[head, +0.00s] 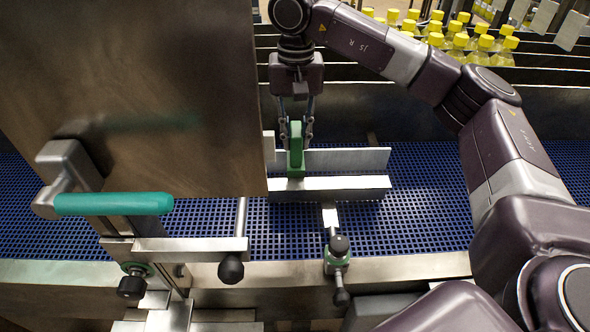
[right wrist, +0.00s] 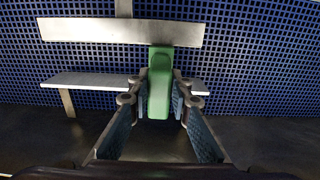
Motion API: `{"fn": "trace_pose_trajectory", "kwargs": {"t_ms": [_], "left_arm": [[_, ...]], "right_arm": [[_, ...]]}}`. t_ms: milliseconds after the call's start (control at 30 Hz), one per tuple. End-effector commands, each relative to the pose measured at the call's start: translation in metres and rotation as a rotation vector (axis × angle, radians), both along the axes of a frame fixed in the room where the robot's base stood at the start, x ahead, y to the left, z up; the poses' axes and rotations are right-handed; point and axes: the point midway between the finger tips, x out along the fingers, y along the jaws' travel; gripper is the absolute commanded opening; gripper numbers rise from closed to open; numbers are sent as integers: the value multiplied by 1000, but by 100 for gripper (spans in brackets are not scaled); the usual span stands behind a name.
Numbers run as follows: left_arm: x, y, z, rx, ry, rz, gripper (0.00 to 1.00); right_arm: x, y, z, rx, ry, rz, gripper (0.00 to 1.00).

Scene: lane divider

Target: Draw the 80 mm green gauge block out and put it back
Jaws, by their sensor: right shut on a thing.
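The green gauge block (head: 296,150) stands between two pale metal rails over the blue belt. My right gripper (head: 296,136) comes down from above and is shut on its upper part. In the right wrist view the green block (right wrist: 160,85) sits between the two fingers of the right gripper (right wrist: 158,98). The front rail (head: 345,188) and the back rail (head: 350,158) lie on either side of the block. Whether the block's foot touches the belt is hidden. My left gripper is not in view.
A large brown panel (head: 150,60) with a teal-handled clamp (head: 115,204) fills the left. A black-knobbed clamp (head: 338,248) holds the front rail at the belt's near edge (head: 410,267). Yellow-capped bottles (head: 480,42) stand at the back right. The blue belt (head: 425,200) is clear to the right.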

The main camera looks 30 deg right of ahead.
Motion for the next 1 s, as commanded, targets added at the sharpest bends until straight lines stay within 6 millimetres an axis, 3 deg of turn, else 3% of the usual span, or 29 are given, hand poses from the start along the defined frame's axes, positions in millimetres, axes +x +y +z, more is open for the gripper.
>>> {"fn": "trace_pose_trajectory", "kwargs": {"t_ms": [33,100,1000], "left_arm": [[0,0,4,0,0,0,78],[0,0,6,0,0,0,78],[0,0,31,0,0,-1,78]], "right_arm": [[3,-1,11,2,-17,-4,0],[3,-1,14,2,-17,-4,0],[2,0,46,1,-8,-2,0]]}}
